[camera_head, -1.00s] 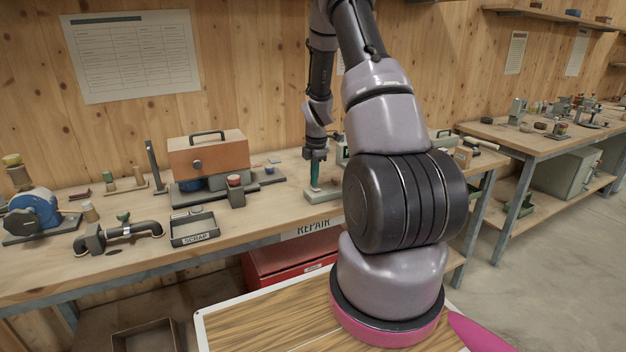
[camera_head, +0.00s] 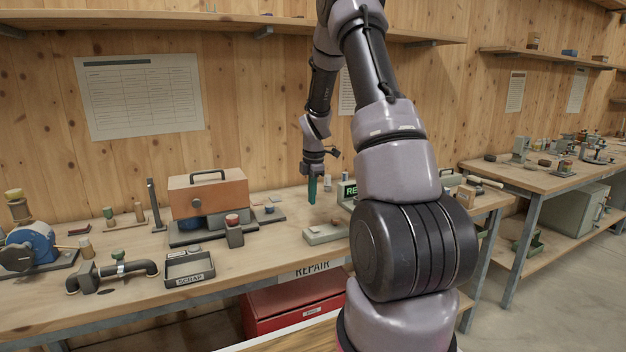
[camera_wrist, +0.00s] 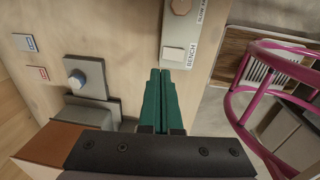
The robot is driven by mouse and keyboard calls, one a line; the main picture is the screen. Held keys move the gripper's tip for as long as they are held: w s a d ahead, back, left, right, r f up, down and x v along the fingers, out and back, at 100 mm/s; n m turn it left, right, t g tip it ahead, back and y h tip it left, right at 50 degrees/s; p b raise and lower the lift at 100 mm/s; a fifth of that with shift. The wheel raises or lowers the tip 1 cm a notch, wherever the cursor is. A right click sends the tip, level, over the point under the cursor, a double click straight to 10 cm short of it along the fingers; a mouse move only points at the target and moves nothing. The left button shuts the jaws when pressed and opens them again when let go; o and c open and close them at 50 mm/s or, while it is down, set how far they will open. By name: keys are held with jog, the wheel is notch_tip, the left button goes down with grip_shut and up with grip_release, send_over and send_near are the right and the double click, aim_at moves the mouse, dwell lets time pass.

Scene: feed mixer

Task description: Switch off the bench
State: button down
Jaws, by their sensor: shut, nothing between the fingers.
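The bench switch is a pale rocker (camera_wrist: 174,54) beside the label BENCH (camera_wrist: 191,56). It sits on a light grey strip (camera_head: 326,233) on the workbench, with a brown hexagonal button (camera_wrist: 181,6) further along the strip. Which way the rocker is tipped is too small to tell. My gripper (camera_head: 312,201) has green fingers, shut and empty, pointing down above the strip with a visible gap. In the wrist view, the fingertips (camera_wrist: 160,72) appear just beside the rocker's end of the strip.
An orange-topped machine (camera_head: 208,192), a scrap tray (camera_head: 190,268) and a green-lit display (camera_head: 350,191) stand on the bench. A red box (camera_head: 292,304) is below.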

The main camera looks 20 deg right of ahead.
notch_tip(320, 180, up, 6)
jog(key=shift+w, duration=0.4)
jog(key=s+a+r+m+t, duration=0.2)
jog(key=s+a+r+m, duration=0.4)
jog(key=r, duration=0.3)
jog(key=s+a+r+m+t, duration=0.1)
jog(key=s+a+r+m, duration=0.2)
jog(key=s+r+m, duration=0.5)
jog(key=s+a+r+m+t+y, duration=0.1)
jog(key=s+a+r+m, duration=0.2)
jog(key=s, duration=0.5)
jog(key=s+a+r+m+t+y, duration=0.1)
jog(key=s+a+r+m+t, duration=0.1)
jog(key=s+m, duration=0.3)
jog(key=s+r, duration=0.1)
jog(key=s, duration=0.2)
jog(key=shift+a+r, duration=0.25)
jog(key=shift+a, duration=0.15)
